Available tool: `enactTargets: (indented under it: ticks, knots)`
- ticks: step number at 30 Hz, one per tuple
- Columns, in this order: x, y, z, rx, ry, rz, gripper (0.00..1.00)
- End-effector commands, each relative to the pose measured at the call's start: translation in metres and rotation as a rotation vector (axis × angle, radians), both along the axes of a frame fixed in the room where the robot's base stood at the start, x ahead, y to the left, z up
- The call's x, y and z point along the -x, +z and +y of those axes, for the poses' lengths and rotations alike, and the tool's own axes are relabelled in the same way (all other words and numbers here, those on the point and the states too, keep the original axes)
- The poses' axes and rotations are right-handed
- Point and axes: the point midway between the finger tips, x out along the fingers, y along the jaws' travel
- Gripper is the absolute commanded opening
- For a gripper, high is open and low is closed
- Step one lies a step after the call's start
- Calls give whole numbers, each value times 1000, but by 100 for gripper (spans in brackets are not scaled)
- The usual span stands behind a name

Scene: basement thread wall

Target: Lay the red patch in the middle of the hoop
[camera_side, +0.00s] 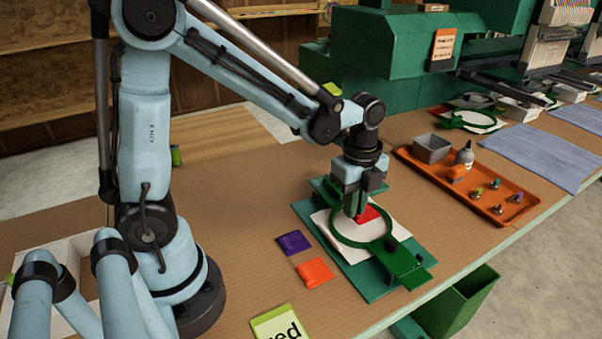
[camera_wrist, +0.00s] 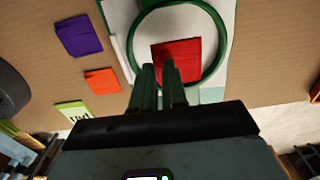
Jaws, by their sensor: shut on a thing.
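The red patch (camera_side: 370,213) is held at its edge by my gripper (camera_side: 354,213), which is shut on it. In the wrist view the red patch (camera_wrist: 181,55) shows inside the ring of the green hoop (camera_wrist: 224,62), around its middle, over white cloth. My gripper's fingertips (camera_wrist: 158,72) are at the patch's near edge. In the side view the hoop (camera_side: 362,246) lies on white cloth on a green board. I cannot tell whether the patch touches the cloth. The fingers hide part of the patch.
A purple patch (camera_side: 293,243) and an orange patch (camera_side: 315,272) lie left of the hoop. An orange tray (camera_side: 480,190) with small items is at the right. Green machines stand behind.

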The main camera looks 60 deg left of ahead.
Motion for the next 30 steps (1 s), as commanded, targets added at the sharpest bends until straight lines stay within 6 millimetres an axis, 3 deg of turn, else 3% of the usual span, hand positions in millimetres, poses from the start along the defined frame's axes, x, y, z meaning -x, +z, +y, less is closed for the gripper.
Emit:
enactTargets:
  ticks: [11,30]
  knots:
    - [0,-1,0,0,0,0,0]
    - [0,-24,0,0,0,0,0]
